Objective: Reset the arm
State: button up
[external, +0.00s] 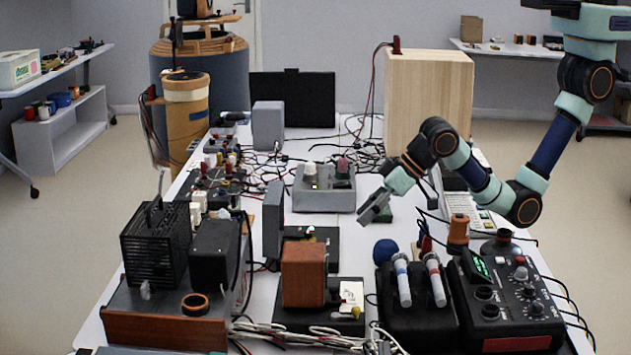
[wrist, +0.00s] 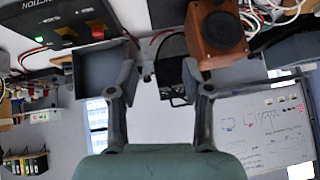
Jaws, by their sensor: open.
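My gripper (external: 374,207) hangs over the middle of the table in the external view, to the right of the grey box with knobs (external: 324,188). My arm comes down to it from the upper right. In the wrist view, my gripper (wrist: 166,80) has its two fingers apart with nothing held between them. Beyond the fingers, the wrist view shows a wooden speaker box (wrist: 217,35) at the top and a grey box (wrist: 100,72) to the left.
The white table (external: 350,262) is crowded with electronics and cables. A tall wooden cabinet (external: 428,100) stands behind my gripper. In front are two microphones (external: 402,280), a black control box (external: 510,300) and the wooden speaker box (external: 303,274). A whiteboard (wrist: 265,130) shows in the wrist view.

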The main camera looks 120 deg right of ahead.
jog(key=s+a+r+n+t+y, duration=0.3)
jog(key=s+a+r+n+t, duration=0.35)
jog(key=s+a, duration=0.5)
notch_tip(320, 180, up, 40)
jog(key=g+p, duration=0.1)
jog(key=p, duration=3.7)
jog(key=shift+w+a, duration=0.2)
jog(key=shift+g, duration=0.25)
